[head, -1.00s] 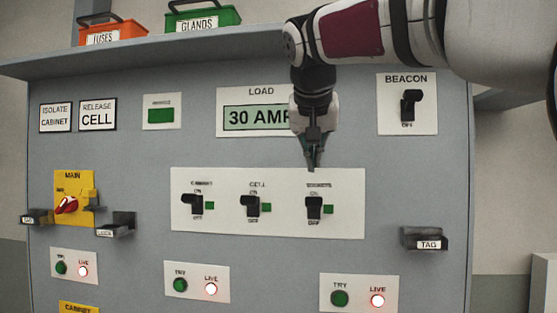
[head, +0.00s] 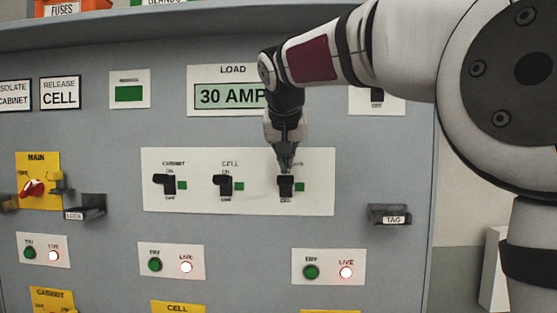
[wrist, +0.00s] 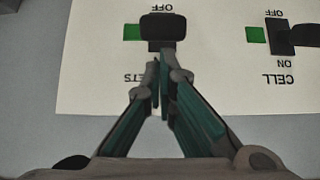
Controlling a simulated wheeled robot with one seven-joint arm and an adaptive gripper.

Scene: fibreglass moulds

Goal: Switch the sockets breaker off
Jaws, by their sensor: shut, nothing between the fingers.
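The sockets breaker (head: 286,187) is the rightmost black toggle on the white breaker plate (head: 318,195), with a green indicator beside it. In the wrist view, which is upside down, the sockets toggle (wrist: 162,30) is just beyond the fingertips. My gripper (head: 286,167) is shut and empty, at the top of that toggle and covering its label in the head view. In the wrist view my fingertips (wrist: 160,70) are very near the toggle's lever; I cannot tell whether they touch. The toggle's exact position is hard to tell.
The cell breaker (head: 225,185) and cabinet breaker (head: 165,184) are to the left on the same plate. A tag holder (head: 389,214) juts out at right and a lock holder (head: 85,207) at left.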

